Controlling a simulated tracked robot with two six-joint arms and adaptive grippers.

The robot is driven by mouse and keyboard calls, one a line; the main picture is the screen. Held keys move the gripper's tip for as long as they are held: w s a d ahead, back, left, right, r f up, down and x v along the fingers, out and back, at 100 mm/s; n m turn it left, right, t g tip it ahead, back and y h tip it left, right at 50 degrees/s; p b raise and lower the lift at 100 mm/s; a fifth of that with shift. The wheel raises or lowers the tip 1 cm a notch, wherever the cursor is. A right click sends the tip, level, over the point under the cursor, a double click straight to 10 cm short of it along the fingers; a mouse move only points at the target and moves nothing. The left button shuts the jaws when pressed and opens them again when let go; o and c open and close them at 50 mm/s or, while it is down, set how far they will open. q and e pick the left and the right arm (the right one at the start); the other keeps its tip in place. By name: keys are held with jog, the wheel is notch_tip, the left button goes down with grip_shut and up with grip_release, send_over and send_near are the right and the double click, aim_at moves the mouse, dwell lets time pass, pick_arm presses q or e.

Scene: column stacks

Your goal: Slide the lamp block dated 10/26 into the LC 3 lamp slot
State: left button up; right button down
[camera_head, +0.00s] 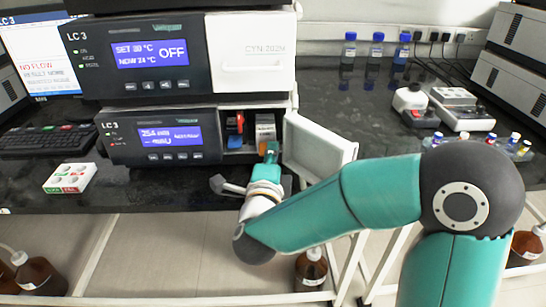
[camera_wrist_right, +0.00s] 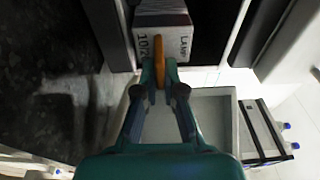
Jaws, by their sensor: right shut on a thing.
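My right gripper (camera_head: 271,150) is at the open front of the lower LC 3 unit (camera_head: 122,151). In the right wrist view, its fingers (camera_wrist_right: 159,75) are shut on the orange tab (camera_wrist_right: 159,50) of the lamp block (camera_wrist_right: 162,20). The block is pale, and its label reads LAMP and 10/2, with the last digit hidden. In the head view, the pale block (camera_head: 265,128) stands at the right part of the open bay (camera_head: 234,143). How deep it sits in the slot I cannot tell. My left gripper is not in view.
The unit's white door (camera_head: 318,150) stands open to the right of my gripper. An orange-red part (camera_head: 240,122) shows inside the bay, left of the block. A white box with red and green marks (camera_head: 69,178) lies on the bench at left. Several bottles (camera_head: 376,46) stand at the back.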

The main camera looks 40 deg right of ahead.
jog(key=shift+p+x, duration=0.6)
jog(key=shift+x, duration=1.2)
jog(key=shift+w+a+f+b, duration=0.15)
jog(key=shift+a+f+b, duration=0.15)
jog(key=shift+b, duration=0.4)
jog(key=c, duration=1.2)
grip_release()
jog(key=shift+f, duration=0.1)
